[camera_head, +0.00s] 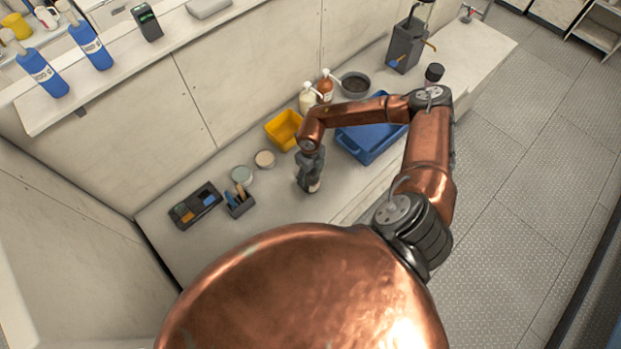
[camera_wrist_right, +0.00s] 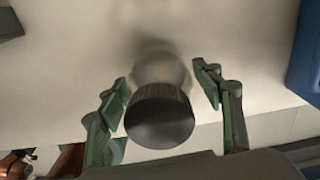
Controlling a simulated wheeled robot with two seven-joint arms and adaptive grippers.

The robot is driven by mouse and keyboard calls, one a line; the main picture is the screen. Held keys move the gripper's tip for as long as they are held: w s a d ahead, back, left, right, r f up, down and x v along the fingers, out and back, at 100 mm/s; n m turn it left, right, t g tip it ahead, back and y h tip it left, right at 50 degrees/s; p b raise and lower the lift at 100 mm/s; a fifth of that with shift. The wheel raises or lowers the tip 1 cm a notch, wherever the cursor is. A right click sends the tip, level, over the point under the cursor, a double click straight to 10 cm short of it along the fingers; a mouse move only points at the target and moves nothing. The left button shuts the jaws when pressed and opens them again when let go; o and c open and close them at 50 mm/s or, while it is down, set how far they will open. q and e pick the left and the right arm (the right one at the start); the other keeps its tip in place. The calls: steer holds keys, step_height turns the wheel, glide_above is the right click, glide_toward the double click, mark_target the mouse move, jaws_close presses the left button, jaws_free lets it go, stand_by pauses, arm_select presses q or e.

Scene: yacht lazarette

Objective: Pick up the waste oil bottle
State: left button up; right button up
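In the right wrist view a bottle with a round dark cap (camera_wrist_right: 160,116) stands between my right gripper's fingers. Its paler body (camera_wrist_right: 160,70) shows blurred beyond the cap; I cannot read a label. My right gripper (camera_wrist_right: 165,100) is open, with one green-padded finger on each side of the bottle and a visible gap at the right finger. In the head view my right gripper (camera_head: 311,178) points down over the counter and hides most of the bottle; a small part (camera_head: 314,187) shows below it. My left gripper is not in view.
On the counter (camera_head: 270,205) near the gripper are a yellow bin (camera_head: 284,130), a blue tub (camera_head: 362,156), two round lids (camera_head: 265,159), a small tool holder (camera_head: 240,203) and a black tray (camera_head: 195,207). Pump bottles (camera_head: 326,86) stand behind. Blue bottles (camera_head: 90,46) stand on the shelf.

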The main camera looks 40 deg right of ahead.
steer(key=c, duration=0.9)
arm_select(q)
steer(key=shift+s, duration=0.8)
arm_select(e)
steer(key=shift+o, duration=0.2)
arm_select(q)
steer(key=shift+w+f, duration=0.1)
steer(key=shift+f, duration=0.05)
arm_select(e)
steer(key=shift+r, duration=0.15)
